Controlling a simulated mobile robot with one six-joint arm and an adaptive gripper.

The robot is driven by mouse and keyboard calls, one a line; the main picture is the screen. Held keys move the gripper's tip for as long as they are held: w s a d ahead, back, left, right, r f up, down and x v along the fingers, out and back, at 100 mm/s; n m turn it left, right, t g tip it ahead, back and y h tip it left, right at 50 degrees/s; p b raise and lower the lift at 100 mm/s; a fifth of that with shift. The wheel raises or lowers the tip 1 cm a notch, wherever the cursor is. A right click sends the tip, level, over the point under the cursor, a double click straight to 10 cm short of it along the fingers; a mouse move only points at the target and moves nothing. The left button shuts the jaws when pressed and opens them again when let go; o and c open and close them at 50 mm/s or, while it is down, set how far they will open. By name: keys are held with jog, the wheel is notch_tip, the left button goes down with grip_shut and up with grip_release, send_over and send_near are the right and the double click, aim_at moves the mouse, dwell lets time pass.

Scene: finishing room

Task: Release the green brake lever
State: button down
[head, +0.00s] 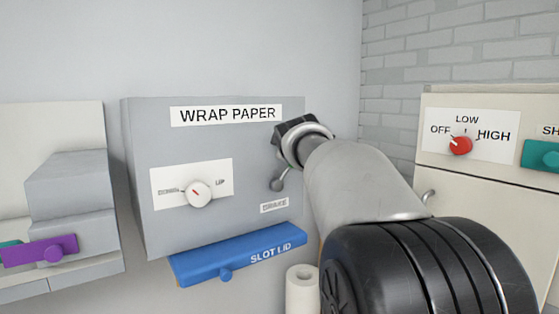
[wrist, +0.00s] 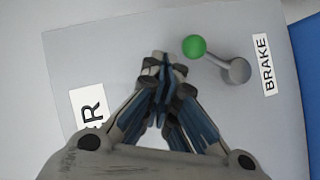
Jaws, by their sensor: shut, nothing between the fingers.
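The brake lever shows in the wrist view as a grey arm with a green ball knob (wrist: 194,46) at one end and a round grey hub (wrist: 236,70) at the other, beside the BRAKE label (wrist: 264,64). In the head view, the lever's grey hub (head: 277,185) shows just above that label, and my arm hides the green knob. My gripper (wrist: 163,62) is shut and empty in the wrist view. Its fingertips lie just left of the green knob, apart from it in the picture. In the head view my gripper (head: 292,130) is at the panel's upper right, mostly hidden by my wrist.
The grey WRAP PAPER box (head: 140,130) carries a white dial (head: 199,193) and a blue slot lid (head: 190,266). A paper roll (head: 301,291) stands below. A cabinet with a red knob (head: 460,145) is at right, a unit with a purple handle (head: 25,251) at left.

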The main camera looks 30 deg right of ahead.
jog(key=w+r+b+v, duration=0.1)
jog(key=r+b+v, duration=0.1)
jog(key=v, duration=0.9)
jog(key=s+a+f+m+g+y+b, duration=0.2)
jog(key=s+a+f+b, duration=0.5)
jog(key=f, duration=1.4)
jog(key=s+a+f+m+g+y+b, duration=0.2)
jog(key=s+a+f+b, duration=0.6)
jog(key=s+f, duration=0.7)
jog(key=s+a+f+m+g+y+b, duration=0.3)
jog(key=s+a+f+b, duration=0.5)
jog(key=f, duration=1.9)
jog(key=s+m+g+b, duration=0.1)
jog(key=s+g+b, duration=0.1)
jog(key=b, duration=0.1)
jog(key=shift+s+f+m, duration=0.3)
jog(key=shift+s+f, duration=0.05)
jog(key=shift+s, duration=0.05)
